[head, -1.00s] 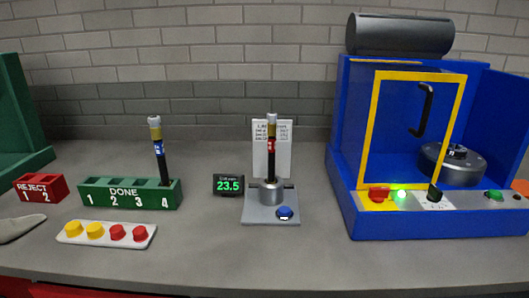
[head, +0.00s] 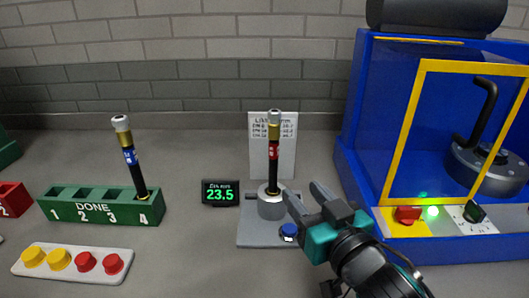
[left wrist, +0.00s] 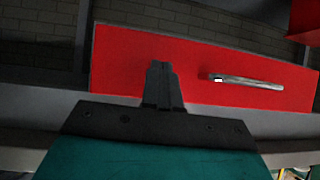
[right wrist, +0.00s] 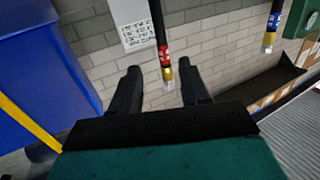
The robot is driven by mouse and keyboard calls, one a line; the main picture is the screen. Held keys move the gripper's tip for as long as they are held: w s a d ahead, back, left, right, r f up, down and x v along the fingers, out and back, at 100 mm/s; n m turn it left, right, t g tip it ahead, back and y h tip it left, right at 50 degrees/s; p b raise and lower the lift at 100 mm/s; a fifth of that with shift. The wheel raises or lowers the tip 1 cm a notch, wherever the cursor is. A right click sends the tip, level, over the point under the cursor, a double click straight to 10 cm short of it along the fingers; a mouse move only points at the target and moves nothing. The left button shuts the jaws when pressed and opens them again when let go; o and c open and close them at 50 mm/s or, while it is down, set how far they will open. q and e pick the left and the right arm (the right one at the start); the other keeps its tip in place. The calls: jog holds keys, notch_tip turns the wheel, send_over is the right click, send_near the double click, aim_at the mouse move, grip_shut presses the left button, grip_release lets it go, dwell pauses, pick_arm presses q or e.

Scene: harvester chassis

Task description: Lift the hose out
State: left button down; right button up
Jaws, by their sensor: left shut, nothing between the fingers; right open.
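A black hose with a red band and a brass and silver top (head: 274,150) stands upright in the round grey holder (head: 271,206) of a small stand. My right gripper (head: 305,196) is open and empty, just right of the holder and below the hose's top, apart from it. In the right wrist view the hose (right wrist: 159,30) hangs top-down in the picture, its end between the open fingers (right wrist: 159,68) as seen; its depth there is unclear. My left gripper (left wrist: 161,72) is shut and empty, seen only in the left wrist view.
A blue-banded hose (head: 130,160) leans in slot 4 of the green DONE rack (head: 90,208). The display (head: 221,192) reads 23.5. A blue cabinet (head: 365,130) with a yellow-framed door stands right. The blue button (head: 289,231) is by my right gripper. A red drawer front (left wrist: 200,75) faces my left gripper.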

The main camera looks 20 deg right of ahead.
aim_at(276, 157)
jog(key=w, duration=0.4)
jog(key=w+a+p, duration=0.1)
jog(key=w, duration=0.3)
jog(key=w+r, duration=0.1)
jog(key=w, duration=0.4)
jog(key=shift+a+p, duration=0.3)
jog(key=shift+a, duration=0.1)
grip_shut()
